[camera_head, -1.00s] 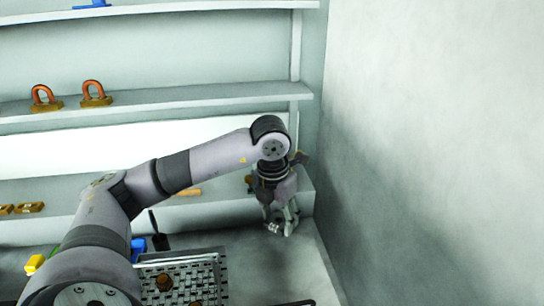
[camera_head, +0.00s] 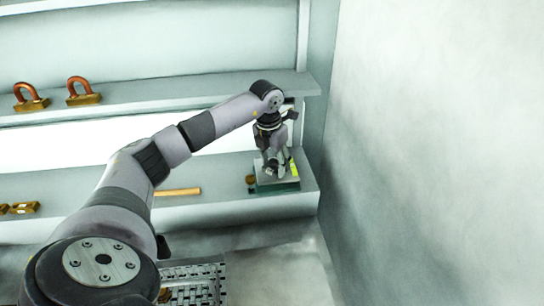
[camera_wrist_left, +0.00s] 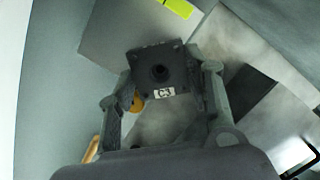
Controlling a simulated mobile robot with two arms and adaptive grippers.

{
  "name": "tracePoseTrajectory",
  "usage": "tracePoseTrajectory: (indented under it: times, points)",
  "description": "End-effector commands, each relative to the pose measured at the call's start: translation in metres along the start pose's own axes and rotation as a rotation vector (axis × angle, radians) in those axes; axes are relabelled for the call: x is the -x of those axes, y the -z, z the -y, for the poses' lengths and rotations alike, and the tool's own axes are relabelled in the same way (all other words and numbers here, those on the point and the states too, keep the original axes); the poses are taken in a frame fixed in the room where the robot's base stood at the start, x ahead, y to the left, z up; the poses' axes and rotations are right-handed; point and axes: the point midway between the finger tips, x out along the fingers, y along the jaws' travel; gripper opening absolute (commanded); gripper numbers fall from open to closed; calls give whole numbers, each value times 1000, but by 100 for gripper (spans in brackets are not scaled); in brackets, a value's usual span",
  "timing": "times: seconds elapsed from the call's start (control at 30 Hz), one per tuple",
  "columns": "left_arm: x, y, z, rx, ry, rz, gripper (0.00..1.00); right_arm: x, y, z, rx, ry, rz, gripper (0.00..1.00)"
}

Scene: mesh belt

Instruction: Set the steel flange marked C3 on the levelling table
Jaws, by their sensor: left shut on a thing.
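The steel flange marked C3 (camera_wrist_left: 158,72) is a dark square plate with a round centre hole and a white C3 label. It sits between the fingers of my left gripper (camera_wrist_left: 165,92), which is shut on it. In the head view my left gripper (camera_head: 275,172) points down over the levelling table (camera_head: 288,187), a pale top on a green base on the lower shelf at the right. The levelling table's grey top and yellow-green strip also show in the wrist view (camera_wrist_left: 110,30). I cannot tell whether the flange touches the table. My right gripper is not in view.
A small brown knob (camera_head: 251,181) is beside the table's left side. A wooden bar (camera_head: 178,192) and brass pieces (camera_head: 22,208) lie further left on that shelf. Two copper-looped blocks (camera_head: 83,92) stand on the shelf above. A perforated tray (camera_head: 205,275) is below; a wall closes the right.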

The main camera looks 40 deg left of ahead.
Motion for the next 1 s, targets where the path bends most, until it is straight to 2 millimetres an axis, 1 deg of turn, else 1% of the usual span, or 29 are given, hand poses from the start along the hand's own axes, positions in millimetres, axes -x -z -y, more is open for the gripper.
tracePoseTrajectory:
  times: [0.03, 0.1, 0.2, 0.3, 0.37, 0.5, 0.6, 0.7, 0.97, 1.0]
  points:
    - [4, -8, -7, 4, 1, 1, 0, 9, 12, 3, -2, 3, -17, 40]
    - [2, -16, -14, 3, 2, 1, 0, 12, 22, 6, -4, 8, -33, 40]
    - [-1, -23, -22, 1, 1, 2, 0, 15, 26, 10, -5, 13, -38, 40]
    - [-3, -26, -26, -1, 0, 1, 0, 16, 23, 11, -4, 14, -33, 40]
    - [-6, -25, -26, -1, 0, -2, 0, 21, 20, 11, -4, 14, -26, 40]
    - [-23, -22, -26, 0, 1, -5, 0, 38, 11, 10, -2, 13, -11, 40]
    - [-34, -21, -26, -1, 0, -2, 0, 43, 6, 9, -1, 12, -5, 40]
    - [-38, -21, -26, -1, 0, 2, 0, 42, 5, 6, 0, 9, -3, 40]
    - [-42, -20, -26, 0, 0, 2, 0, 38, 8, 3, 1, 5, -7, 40]
    - [-42, -20, -26, 0, -1, 0, 48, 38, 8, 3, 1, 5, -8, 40]
